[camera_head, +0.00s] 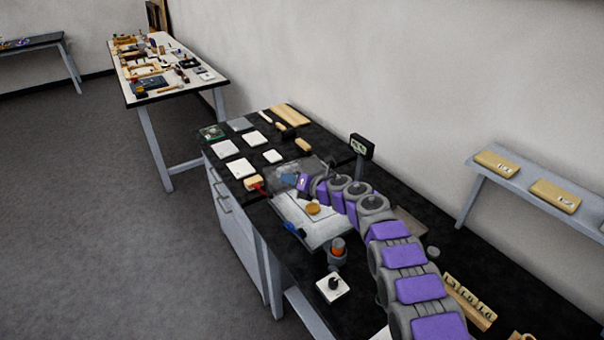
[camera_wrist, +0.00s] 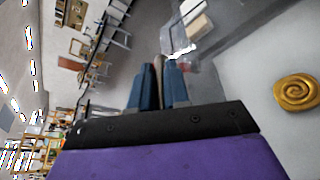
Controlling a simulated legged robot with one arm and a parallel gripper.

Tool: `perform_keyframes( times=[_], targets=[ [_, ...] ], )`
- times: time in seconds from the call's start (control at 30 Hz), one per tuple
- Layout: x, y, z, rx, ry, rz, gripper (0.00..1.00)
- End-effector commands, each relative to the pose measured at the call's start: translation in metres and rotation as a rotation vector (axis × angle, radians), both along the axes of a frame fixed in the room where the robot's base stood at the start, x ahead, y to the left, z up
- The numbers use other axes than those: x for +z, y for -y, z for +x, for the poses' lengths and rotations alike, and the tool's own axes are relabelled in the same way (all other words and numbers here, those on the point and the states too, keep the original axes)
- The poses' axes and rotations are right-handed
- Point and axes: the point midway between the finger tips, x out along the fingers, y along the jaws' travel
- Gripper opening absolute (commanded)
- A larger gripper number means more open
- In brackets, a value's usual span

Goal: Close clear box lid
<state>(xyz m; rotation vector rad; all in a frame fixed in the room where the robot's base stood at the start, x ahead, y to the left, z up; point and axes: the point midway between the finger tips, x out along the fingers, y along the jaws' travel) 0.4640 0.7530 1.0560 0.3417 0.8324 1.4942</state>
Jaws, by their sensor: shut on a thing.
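The clear box (camera_head: 284,170) is on the black bench in the head view, faint and see-through, so its edges and the lid's exact angle are hard to tell. A clear panel, apparently its lid (camera_head: 318,165), shows beside my gripper (camera_head: 289,182). In the wrist view, my gripper (camera_wrist: 159,92) has its blue fingers close together on a narrow tan-grey piece (camera_wrist: 158,68), apparently part of the lid. Clear, shiny surfaces of the box (camera_wrist: 182,50) show just beyond the fingertips. My arm hides part of the box's right side.
A knobbed white box (camera_head: 333,287) is nearer.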

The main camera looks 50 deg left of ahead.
Motion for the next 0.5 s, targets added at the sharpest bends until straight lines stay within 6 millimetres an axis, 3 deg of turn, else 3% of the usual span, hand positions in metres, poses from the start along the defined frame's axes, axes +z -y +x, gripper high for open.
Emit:
perform_keyframes(
  times=[0.2, 0.5],
  targets=[
    [-0.025, -0.005, -0.002, -0.004, 0.103, -0.015, 0.0],
    [-0.037, -0.007, -0.004, -0.003, 0.157, -0.025, 0.0]
  ],
)
